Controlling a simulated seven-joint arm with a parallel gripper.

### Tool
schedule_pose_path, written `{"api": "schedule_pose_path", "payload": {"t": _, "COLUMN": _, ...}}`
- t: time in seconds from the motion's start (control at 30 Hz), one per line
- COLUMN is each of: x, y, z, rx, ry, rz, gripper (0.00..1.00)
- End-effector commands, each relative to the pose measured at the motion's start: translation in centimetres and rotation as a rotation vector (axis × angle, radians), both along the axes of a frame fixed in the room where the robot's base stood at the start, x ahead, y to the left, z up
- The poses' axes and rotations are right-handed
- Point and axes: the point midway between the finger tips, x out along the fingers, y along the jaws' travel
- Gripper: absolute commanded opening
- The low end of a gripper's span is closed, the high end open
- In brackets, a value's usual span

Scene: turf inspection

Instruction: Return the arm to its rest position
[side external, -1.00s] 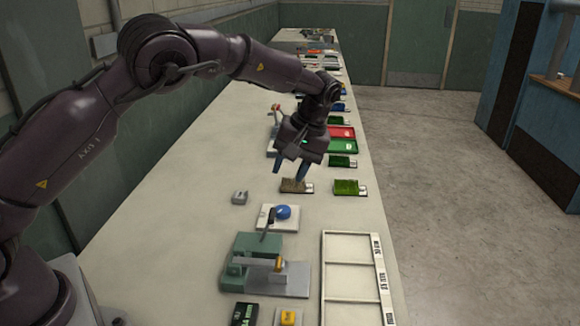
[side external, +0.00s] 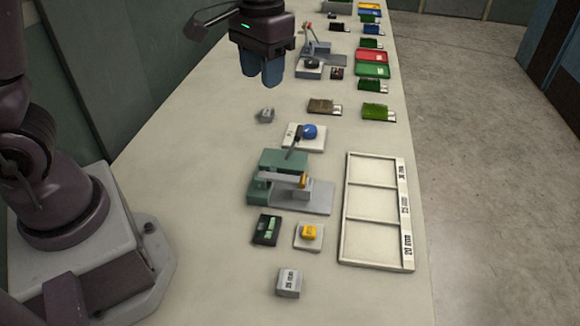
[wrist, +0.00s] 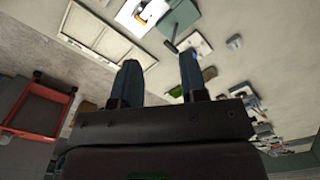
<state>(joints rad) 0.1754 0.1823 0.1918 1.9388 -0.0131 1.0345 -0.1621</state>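My gripper (side external: 261,82) hangs in the air, fingers down, at the upper middle of the side view, left of the row of turf samples. In the wrist view its two blue fingers (wrist: 160,60) stand apart with nothing between them, so it is open and empty. My arm is raised and folded back near its base, and its upper part is cut off by the top of the side view.
The long table holds a green press-like device (side external: 283,162), a white three-slot frame (side external: 344,235), a brown turf piece (side external: 322,105), a green turf piece (side external: 375,112) and a grey block (side external: 289,282). The table's left part is bare.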

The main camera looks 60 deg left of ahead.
Motion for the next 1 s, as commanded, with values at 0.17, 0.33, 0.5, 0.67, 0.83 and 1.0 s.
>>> {"api": "schedule_pose_path", "payload": {"t": 0.17, "x": -5.7, "y": -0.5, "z": 3.1, "rx": -0.038, "ry": -0.141, "rz": -0.119, "gripper": 0.40}}
{"api": "schedule_pose_path", "payload": {"t": 0.33, "x": -10.7, "y": -0.7, "z": 4.6, "rx": -0.029, "ry": -0.274, "rz": -0.194, "gripper": 0.40}}
{"api": "schedule_pose_path", "payload": {"t": 0.5, "x": -14.2, "y": -0.7, "z": 5.5, "rx": -0.003, "ry": -0.390, "rz": -0.206, "gripper": 0.40}}
{"api": "schedule_pose_path", "payload": {"t": 0.67, "x": -15.2, "y": -0.5, "z": 6.9, "rx": 0.017, "ry": -0.475, "rz": -0.197, "gripper": 0.40}}
{"api": "schedule_pose_path", "payload": {"t": 0.83, "x": -15.3, "y": -0.3, "z": 7.4, "rx": 0.022, "ry": -0.502, "rz": -0.185, "gripper": 0.40}}
{"api": "schedule_pose_path", "payload": {"t": 1.0, "x": -15.3, "y": -0.3, "z": 7.4, "rx": 0.022, "ry": -0.500, "rz": -0.185, "gripper": 0.40}}
